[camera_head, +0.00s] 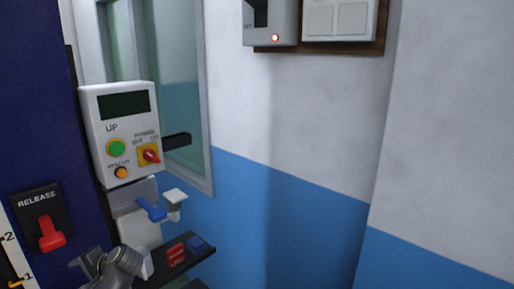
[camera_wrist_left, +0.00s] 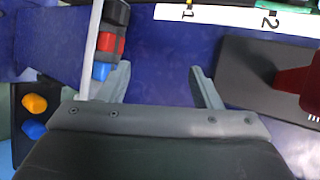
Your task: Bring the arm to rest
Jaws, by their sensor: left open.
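My left gripper (camera_head: 108,266) shows as grey parts at the bottom left of the head view. In the left wrist view its two grey fingers (camera_wrist_left: 160,82) stand wide apart over a blue panel, with nothing between them. The blue panel (camera_head: 35,110) fills the left of the head view. A red RELEASE lever (camera_head: 50,234) on a black plate is up and left of the gripper; a red part on a dark plate (camera_wrist_left: 255,85) shows at the right of the wrist view. My right gripper is in neither view.
A control box (camera_head: 118,150) with a green button and red switch stands above the gripper. A blue-handled valve (camera_head: 160,211) is below it. A dark shelf (camera_head: 196,256) with red and blue items is right of the gripper.

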